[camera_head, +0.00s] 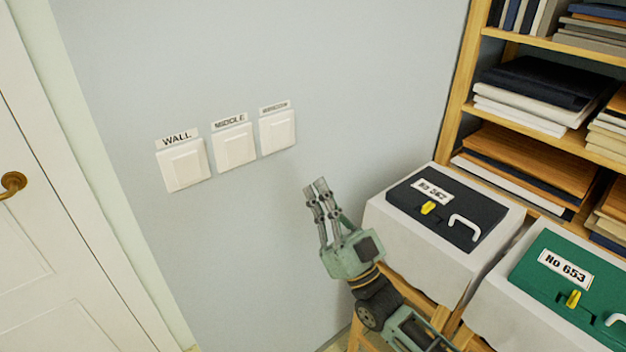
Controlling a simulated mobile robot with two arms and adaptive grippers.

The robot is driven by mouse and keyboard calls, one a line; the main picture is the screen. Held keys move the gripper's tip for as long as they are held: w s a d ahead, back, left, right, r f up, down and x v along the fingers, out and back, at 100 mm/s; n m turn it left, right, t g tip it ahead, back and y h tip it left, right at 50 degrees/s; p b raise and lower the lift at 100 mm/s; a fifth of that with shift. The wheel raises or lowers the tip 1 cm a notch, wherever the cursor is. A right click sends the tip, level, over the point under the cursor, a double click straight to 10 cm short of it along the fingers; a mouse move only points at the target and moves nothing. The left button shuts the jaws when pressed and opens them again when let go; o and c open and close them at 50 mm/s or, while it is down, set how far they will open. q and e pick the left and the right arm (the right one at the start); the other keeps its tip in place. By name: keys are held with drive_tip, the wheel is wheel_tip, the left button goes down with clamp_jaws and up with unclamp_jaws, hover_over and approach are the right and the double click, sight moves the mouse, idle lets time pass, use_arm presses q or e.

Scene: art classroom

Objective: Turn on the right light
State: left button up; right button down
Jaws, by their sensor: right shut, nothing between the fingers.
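Three white light switches are on the grey wall. The left switch (183,164) has a label reading "WALL", and the middle switch (234,146) has one reading "MIDDLE". The right switch (278,131) has a label (274,107) that is too small to read surely. My right gripper (316,188) is shut and empty, with its fingers pointing up. It is below and to the right of the right switch, apart from it in the picture. My left gripper is not in view.
A black case (447,212) marked "No 562" or similar and a green case (570,272) marked "No 653" stand at the right. A wooden shelf (575,140) holds books and papers behind them. A white door (45,230) is at the left. The wall around the switches is clear.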

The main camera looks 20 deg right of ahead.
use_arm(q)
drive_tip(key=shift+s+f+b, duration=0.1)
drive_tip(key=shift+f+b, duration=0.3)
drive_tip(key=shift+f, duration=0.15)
use_arm(e)
drive_tip(key=v, duration=0.3)
drive_tip(key=shift+s+d+f, duration=0.1)
drive_tip(key=shift+s+f, duration=0.1)
